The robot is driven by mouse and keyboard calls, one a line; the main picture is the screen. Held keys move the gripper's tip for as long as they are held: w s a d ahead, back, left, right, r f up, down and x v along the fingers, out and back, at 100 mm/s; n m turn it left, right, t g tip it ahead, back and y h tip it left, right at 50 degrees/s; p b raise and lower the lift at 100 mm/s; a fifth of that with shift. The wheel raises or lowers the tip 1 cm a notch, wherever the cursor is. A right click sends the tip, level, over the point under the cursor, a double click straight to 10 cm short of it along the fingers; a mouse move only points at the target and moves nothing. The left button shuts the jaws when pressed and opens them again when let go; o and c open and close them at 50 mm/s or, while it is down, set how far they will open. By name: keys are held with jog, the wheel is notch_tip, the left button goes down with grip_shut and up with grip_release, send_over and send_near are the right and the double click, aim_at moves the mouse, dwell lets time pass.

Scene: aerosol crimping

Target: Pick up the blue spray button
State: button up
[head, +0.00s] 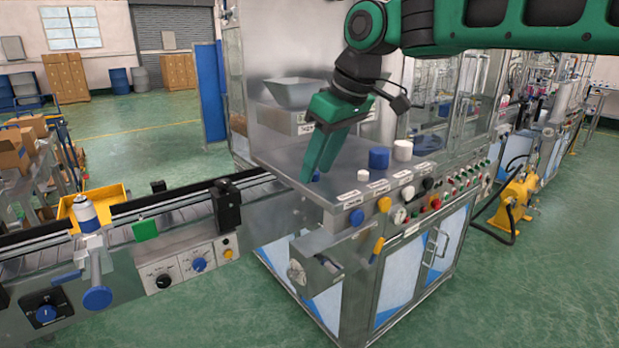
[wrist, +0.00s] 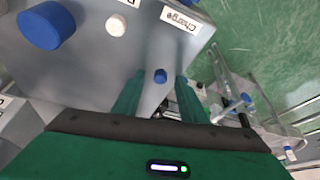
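The small blue spray button (wrist: 160,76) stands on the grey metal tabletop near its edge. In the wrist view it is in line with the gap between my two green fingertips, with clear room on both sides. In the head view, a bit of the blue button (head: 316,176) shows between the fingers, partly hidden by them. My gripper (head: 317,173) is open and empty, pointing down at the tabletop; it also shows in the wrist view (wrist: 160,84). I cannot tell whether the tips reach level with the button.
A small white button (head: 363,175), a larger blue cap (head: 378,158) and a white cap (head: 402,150) stand to the right behind labels. A steel hopper (head: 293,93) is behind. A conveyor (head: 160,205) with a can (head: 85,214) runs to the left.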

jog(key=shift+c, duration=0.3)
grip_shut()
